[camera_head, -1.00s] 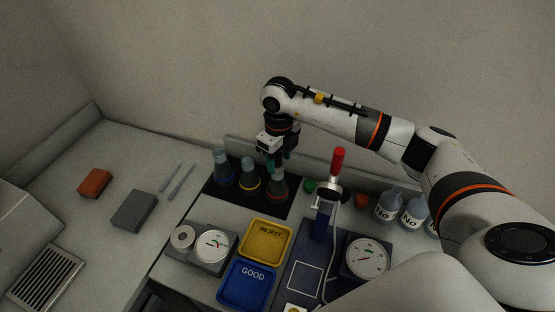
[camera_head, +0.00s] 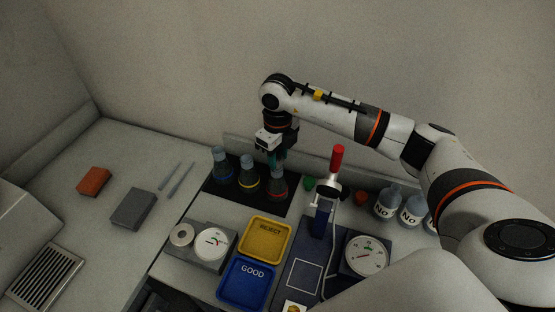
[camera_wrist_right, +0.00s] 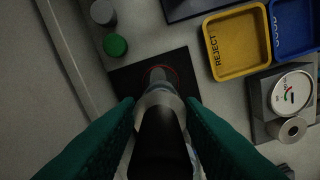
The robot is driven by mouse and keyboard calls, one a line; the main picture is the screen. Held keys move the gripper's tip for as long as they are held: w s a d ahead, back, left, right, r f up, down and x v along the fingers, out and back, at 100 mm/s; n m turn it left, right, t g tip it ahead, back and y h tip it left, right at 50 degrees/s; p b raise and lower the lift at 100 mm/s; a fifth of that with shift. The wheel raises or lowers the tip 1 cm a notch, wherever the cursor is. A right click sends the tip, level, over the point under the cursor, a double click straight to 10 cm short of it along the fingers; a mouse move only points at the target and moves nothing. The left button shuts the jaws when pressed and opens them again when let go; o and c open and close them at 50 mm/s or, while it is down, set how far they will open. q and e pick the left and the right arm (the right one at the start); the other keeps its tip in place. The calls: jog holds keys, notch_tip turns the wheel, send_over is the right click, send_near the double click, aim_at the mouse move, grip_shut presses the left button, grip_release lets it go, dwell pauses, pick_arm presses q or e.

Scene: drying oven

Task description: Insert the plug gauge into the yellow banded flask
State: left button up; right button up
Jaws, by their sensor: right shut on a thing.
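The yellow banded flask (camera_head: 248,180) stands upright in the middle of a row on a black mat (camera_head: 221,193). A red banded flask (camera_head: 277,188) stands to its right and a third flask (camera_head: 219,166) to its left. My right gripper (camera_head: 276,160) points down just above the red banded flask, right of the yellow banded one. In the right wrist view its green fingers (camera_wrist_right: 160,128) are shut on a dark handle, apparently the plug gauge (camera_wrist_right: 160,140), with a grey tip pointing toward a red ring. The gauge's full length is hidden. My left gripper is out of view.
A yellow REJECT tray (camera_head: 264,256) and a blue GOOD tray (camera_head: 246,301) lie in front of the mat. A red-handled clamp (camera_head: 337,158) stands to the right, near bottles (camera_head: 412,212) and dial gauges (camera_head: 366,255). The wall is close behind.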

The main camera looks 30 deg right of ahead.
notch_tip(320, 180, up, 9)
jog(key=shift+f+b, duration=0.1)
jog(key=shift+b, duration=1)
jog(key=shift+r+p, duration=0.95)
jog(key=shift+r, duration=0.8)
